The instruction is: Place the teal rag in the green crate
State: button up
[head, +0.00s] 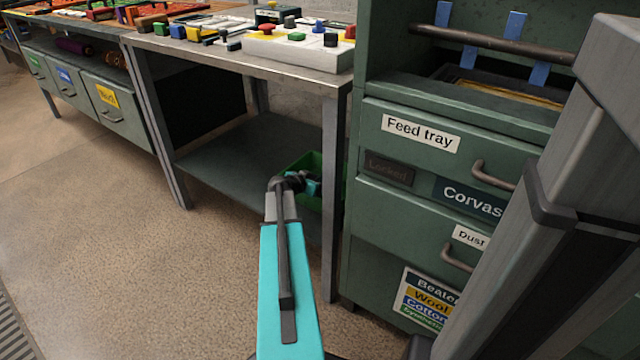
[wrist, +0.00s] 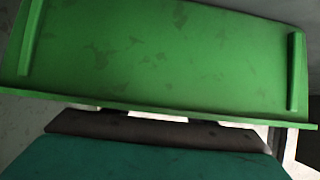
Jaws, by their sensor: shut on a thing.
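The green crate (head: 306,163) stands on the lower shelf of the grey table in the head view, partly hidden by my arm and the table leg. One green wall of the crate (wrist: 160,55) fills the top of the wrist view. My gripper (head: 298,182) is at the crate's near side, shut on the teal rag (head: 314,188). The rag also fills the bottom of the wrist view (wrist: 140,162), with a dark finger just beyond it. I cannot tell whether the rag is inside the crate's rim or in front of it.
The lower shelf (head: 225,150) is bare left of the crate. The table leg (head: 330,250) and a green cabinet (head: 385,235) with drawers stand close on the right. The tabletop above holds a white control panel (head: 300,50). The floor at left is clear.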

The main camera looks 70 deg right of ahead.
jog(key=shift+f+b, duration=0.55)
jog(key=shift+b, duration=0.4)
jog(key=o, duration=1)
jog(key=shift+o, duration=0.2)
jog(key=shift+r+p, duration=0.15)
jog(key=shift+p, duration=0.15)
jog(key=shift+r+p, duration=0.55)
jog(key=shift+p, duration=0.2)
jog(key=p+v, duration=0.2)
jog(key=v, duration=1)
jog(key=shift+f+p, duration=0.1)
jog(key=shift+p, duration=0.2)
